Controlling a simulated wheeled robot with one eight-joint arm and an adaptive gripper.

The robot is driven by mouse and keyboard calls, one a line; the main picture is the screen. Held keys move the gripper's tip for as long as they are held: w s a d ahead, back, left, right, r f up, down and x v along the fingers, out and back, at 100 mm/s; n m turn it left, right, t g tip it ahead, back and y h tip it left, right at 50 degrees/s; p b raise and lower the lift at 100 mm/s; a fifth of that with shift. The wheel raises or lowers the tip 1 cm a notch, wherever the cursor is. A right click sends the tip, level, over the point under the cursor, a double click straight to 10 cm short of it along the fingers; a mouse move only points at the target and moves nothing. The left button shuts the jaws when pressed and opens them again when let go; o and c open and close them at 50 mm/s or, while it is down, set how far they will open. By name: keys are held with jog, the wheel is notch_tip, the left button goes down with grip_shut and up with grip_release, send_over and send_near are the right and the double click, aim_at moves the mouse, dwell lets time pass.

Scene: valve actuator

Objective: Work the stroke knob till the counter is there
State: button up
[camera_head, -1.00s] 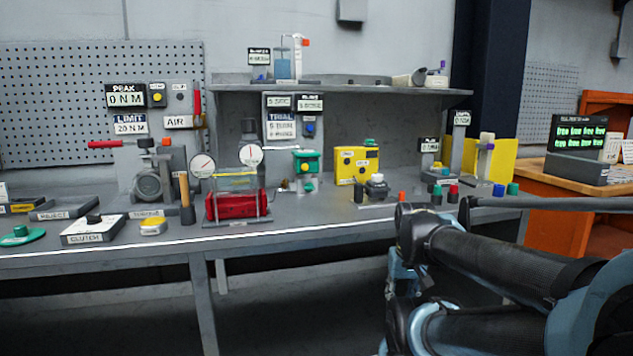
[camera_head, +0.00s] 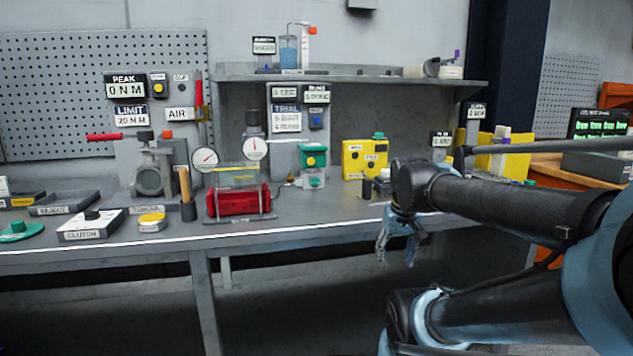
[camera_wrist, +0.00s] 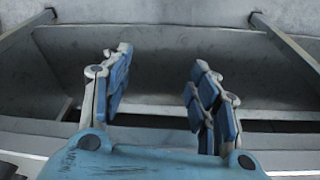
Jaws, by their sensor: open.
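I cannot make out a label reading stroke, so I cannot tell which knob or counter is meant. Small displays with figures hang at the back of the bench, including a trial panel (camera_head: 286,118) and a small readout (camera_head: 317,94) beside it. A yellow box with dark knobs (camera_head: 364,159) and a green-topped unit (camera_head: 313,157) stand below. My gripper (camera_head: 398,250) hangs pointing down before the bench's front edge, apart from every device. In the wrist view my gripper (camera_wrist: 160,95) is open with nothing between its blue fingers.
A red cylinder in a clear-topped frame (camera_head: 239,200) stands near the bench front, with round gauges behind it. A clutch box (camera_head: 91,226), a yellow button (camera_head: 152,221) and a vise-like machine (camera_head: 148,180) are at left. My arm hides part of the bench's right side.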

jog(key=w+a+r+n, duration=0.1)
jog(key=w+a+r, duration=0.3)
jog(key=w+r, duration=0.3)
jog(key=w+a+r, duration=0.3)
jog(key=w+r, duration=0.4)
jog(key=r, duration=0.1)
jog(key=n+t+y, duration=0.1)
jog(key=n+t, duration=0.1)
send_near(316, 182)
jog(key=x, duration=0.7)
jog(key=shift+f, duration=0.4)
jog(key=c, duration=1.1)
